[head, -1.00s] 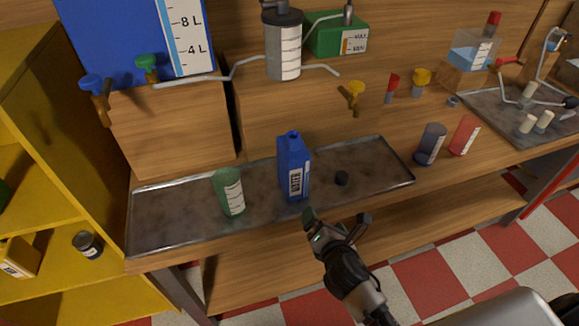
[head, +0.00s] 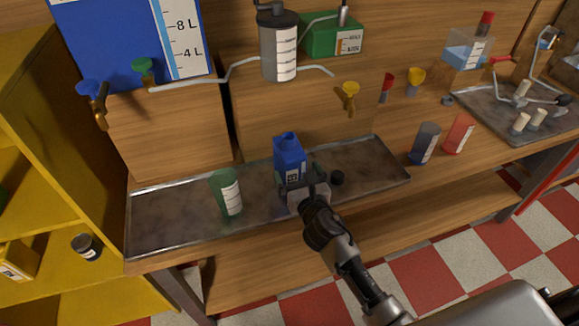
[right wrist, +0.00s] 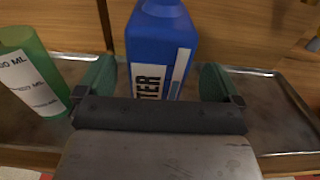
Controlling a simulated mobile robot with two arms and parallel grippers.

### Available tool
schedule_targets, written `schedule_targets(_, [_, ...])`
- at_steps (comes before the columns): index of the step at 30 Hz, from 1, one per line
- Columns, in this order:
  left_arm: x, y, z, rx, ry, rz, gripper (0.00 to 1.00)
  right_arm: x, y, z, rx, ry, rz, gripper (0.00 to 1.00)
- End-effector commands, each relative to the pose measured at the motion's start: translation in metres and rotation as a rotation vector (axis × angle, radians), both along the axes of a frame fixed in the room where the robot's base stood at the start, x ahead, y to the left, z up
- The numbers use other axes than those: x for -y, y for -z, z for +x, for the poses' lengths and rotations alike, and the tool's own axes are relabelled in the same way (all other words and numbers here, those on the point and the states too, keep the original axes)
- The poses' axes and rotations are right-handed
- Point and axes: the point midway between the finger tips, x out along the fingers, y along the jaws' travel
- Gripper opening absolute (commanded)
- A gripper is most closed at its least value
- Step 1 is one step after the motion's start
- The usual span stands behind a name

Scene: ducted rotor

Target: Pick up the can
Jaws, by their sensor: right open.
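The blue water can (head: 290,158) stands upright on the metal tray (head: 160,222) on the wooden bench. It also shows in the right wrist view (right wrist: 160,40), label facing me. My right gripper (head: 303,184) is open in front of the can and hides its lower part in the head view. In the right wrist view, its two green fingertips (right wrist: 157,82) lie on the left and right of the can, with gaps beside it. I cannot tell how far they reach around it. My left gripper is not in view.
A green beaker (head: 226,192) stands on the tray left of the can. Dark and red beakers (head: 458,134) stand farther right. A wooden block (head: 172,130) rises behind the tray. The tray's left end is clear.

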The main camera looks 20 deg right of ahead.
Motion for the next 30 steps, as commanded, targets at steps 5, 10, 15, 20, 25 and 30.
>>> schedule_targets(5, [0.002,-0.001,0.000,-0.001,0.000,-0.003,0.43,-0.003,0.002,0.029,0.001,0.002,0.004,0.96])
schedule_targets(10, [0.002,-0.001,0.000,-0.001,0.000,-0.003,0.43,-0.003,0.003,0.040,0.000,0.000,0.002,0.96])
schedule_targets(15, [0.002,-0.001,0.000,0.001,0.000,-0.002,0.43,-0.003,0.003,0.040,0.000,0.000,0.002,0.96])
schedule_targets(20, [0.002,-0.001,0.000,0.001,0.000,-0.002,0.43,-0.003,0.003,0.040,0.000,0.000,0.002,0.76])
schedule_targets(25, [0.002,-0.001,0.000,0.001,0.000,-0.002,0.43,-0.003,0.003,0.040,0.000,0.000,0.002,0.50])
schedule_targets(30, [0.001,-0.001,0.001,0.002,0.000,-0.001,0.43,-0.003,0.003,0.040,0.000,0.000,0.002,0.24])
